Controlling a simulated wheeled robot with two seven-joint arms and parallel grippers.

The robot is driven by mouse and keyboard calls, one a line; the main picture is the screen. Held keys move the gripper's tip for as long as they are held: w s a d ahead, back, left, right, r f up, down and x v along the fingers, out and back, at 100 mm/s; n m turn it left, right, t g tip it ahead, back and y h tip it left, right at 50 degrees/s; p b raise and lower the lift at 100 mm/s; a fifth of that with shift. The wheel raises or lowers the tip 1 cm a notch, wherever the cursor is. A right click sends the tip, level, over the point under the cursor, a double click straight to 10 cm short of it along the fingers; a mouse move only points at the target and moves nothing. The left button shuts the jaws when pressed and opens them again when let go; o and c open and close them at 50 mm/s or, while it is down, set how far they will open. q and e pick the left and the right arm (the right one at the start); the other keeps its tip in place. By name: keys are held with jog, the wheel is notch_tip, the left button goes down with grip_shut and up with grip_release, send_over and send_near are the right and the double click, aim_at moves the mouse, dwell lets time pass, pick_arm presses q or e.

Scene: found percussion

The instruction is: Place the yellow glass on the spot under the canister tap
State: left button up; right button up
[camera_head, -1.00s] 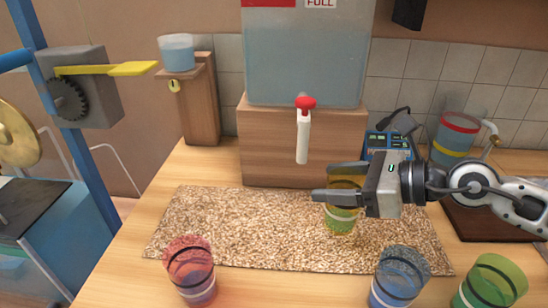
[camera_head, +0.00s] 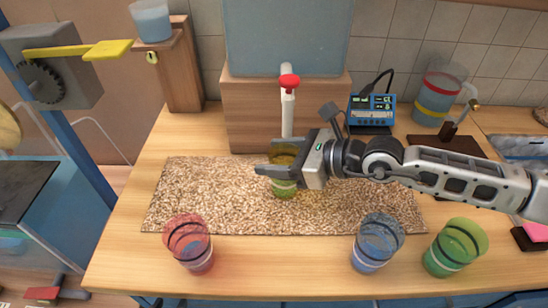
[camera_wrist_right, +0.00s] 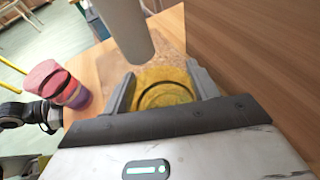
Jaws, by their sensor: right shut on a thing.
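The yellow glass (camera_head: 284,187) is upright over the speckled mat (camera_head: 190,195), in front of the wooden block under the canister (camera_head: 290,35). My right gripper (camera_head: 272,158) is shut around its upper part; its rim shows between the fingers in the wrist view (camera_wrist_right: 165,95). The tap has a red knob (camera_head: 289,81) and a white spout (camera_head: 287,118). The spout hangs just behind and above the glass in the head view, and looms close to it in the wrist view. I cannot tell whether the glass touches the mat. No marked spot is visible.
A red glass (camera_head: 190,244) stands at the front left, with a blue glass (camera_head: 377,242) and a green glass (camera_head: 455,247) at the front right. A blue device (camera_head: 371,112) sits right of the wooden block (camera_head: 245,110). The mat's left part is clear.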

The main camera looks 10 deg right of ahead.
jog(key=o, duration=1.6)
jog(key=shift+c, duration=0.2)
pick_arm(q)
jog(key=shift+d, duration=0.1)
jog(key=shift+r, duration=0.1)
pick_arm(e)
jog(key=shift+s+d+r, duration=0.1)
jog(key=shift+d+r, duration=0.05)
jog(key=shift+d, duration=0.05)
pick_arm(q)
jog(key=f+b, duration=0.1)
jog(key=b, duration=0.1)
jog(key=d+f+b, duration=0.1)
jog(key=b, duration=0.2)
jog(key=f+h+b, duration=0.1)
jog(key=b, duration=0.2)
jog(key=shift+w+d+n+t, duration=0.15)
jog(key=shift+w+n+t, duration=0.15)
jog(key=shift+t, duration=0.1)
pick_arm(e)
jog(key=v, duration=1.1)
jog(key=shift+s+d, duration=0.15)
jog(key=shift+s, duration=0.1)
jog(key=shift+r, duration=0.15)
